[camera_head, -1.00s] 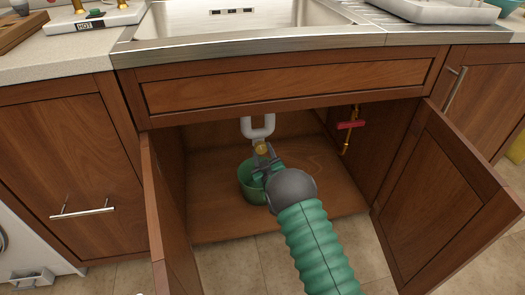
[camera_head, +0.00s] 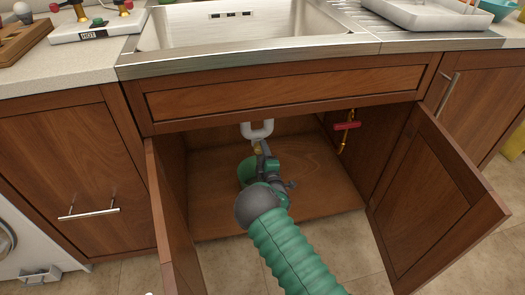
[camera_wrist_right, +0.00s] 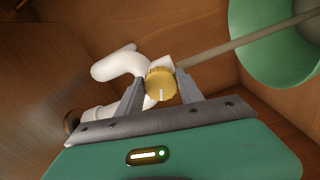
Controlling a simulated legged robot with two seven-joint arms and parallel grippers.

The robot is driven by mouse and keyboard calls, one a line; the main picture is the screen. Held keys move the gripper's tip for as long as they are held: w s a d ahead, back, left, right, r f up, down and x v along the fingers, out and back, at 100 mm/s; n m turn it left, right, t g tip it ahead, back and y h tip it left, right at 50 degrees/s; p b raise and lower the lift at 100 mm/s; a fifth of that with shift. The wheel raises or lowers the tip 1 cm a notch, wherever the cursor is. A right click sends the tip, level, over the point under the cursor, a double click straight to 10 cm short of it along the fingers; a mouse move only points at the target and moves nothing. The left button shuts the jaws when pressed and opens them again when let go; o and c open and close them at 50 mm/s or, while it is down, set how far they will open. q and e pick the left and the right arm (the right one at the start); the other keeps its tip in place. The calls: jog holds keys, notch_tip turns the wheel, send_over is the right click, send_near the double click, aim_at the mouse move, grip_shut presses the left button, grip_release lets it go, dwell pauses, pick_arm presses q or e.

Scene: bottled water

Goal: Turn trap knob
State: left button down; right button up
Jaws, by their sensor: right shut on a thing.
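The trap knob (camera_wrist_right: 161,83) is a ribbed yellow-brass cap with a white line on its face. It sits at the bottom of the white U-shaped trap pipe (camera_head: 257,131) under the sink. My right gripper (camera_head: 259,150) reaches into the open cabinet and is shut on the knob. In the right wrist view its grey fingers (camera_wrist_right: 160,88) stand on both sides of the knob. In the head view the gripper hides most of the knob. My left gripper is not in view.
A red valve handle (camera_head: 347,126) is on the cabinet's right side. The left door (camera_head: 172,215) and right door (camera_head: 435,205) stand open.

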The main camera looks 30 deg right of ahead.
jog(key=shift+a+f+n, duration=0.1)
jog(key=shift+n, duration=0.7)
jog(key=shift+a+f+n, duration=0.1)
jog(key=shift+n, duration=0.7)
jog(key=shift+f, duration=0.1)
jog(key=o, duration=1.2)
jog(key=shift+o, duration=0.9)
jog(key=shift+r, duration=0.2)
jog(key=shift+p, duration=0.3)
jog(key=p+v, duration=0.7)
jog(key=v, duration=1)
jog(key=shift+p, duration=0.4)
jog(key=shift+d, duration=0.1)
